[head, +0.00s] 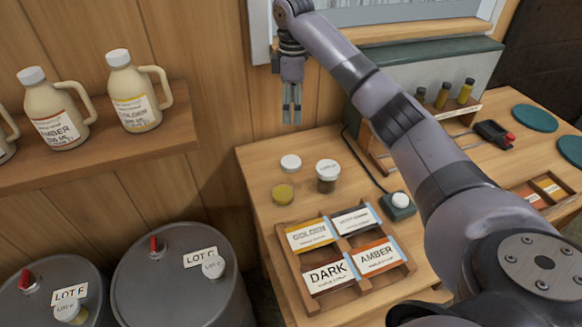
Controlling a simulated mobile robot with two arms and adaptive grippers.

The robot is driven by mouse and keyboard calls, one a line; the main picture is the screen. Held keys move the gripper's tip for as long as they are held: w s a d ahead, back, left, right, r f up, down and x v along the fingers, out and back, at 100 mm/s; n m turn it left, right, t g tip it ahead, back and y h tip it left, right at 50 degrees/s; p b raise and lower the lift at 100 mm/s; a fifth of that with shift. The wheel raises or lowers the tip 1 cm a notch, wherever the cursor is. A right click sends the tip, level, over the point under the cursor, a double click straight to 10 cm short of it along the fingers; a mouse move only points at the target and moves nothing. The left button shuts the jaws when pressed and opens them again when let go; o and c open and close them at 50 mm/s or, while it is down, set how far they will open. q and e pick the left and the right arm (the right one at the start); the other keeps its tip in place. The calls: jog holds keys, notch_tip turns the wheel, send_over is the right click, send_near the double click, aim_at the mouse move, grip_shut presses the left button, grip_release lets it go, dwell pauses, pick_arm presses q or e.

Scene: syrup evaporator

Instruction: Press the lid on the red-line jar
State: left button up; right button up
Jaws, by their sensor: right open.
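My right gripper (292,112) hangs fingers-down near the wall, above the back left corner of the wooden table (258,170). It is open, with nothing between its fingers. A small dark jar (327,185) with a white lid on top (328,166) stands on the table below and right of the gripper. A low jar with yellow contents (283,194) stands to its left, with no white lid on it. A loose white lid (291,162) lies behind them. I cannot make out a red line on either jar. My left gripper is out of view.
A wooden rack with grade cards (335,255) lies at the table front, beside a white-button box (398,203). Jugs stand on the left shelf (100,150). Grey drums (175,285) stand below it. Small bottles (442,96) stand behind my right arm.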

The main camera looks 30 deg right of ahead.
jog(key=shift+s+r, duration=0.1)
jog(key=shift+r, duration=0.05)
jog(key=p, duration=0.3)
send_over(293, 161)
notch_tip(293, 161, down, 12)
jog(key=shift+f, duration=0.15)
jog(key=shift+f, duration=0.2)
notch_tip(293, 161, down, 4)
jog(key=shift+s+f+p, duration=0.1)
jog(key=shift+f+p, duration=0.1)
jog(key=shift+p, duration=0.75)
jog(key=shift+f, duration=0.2)
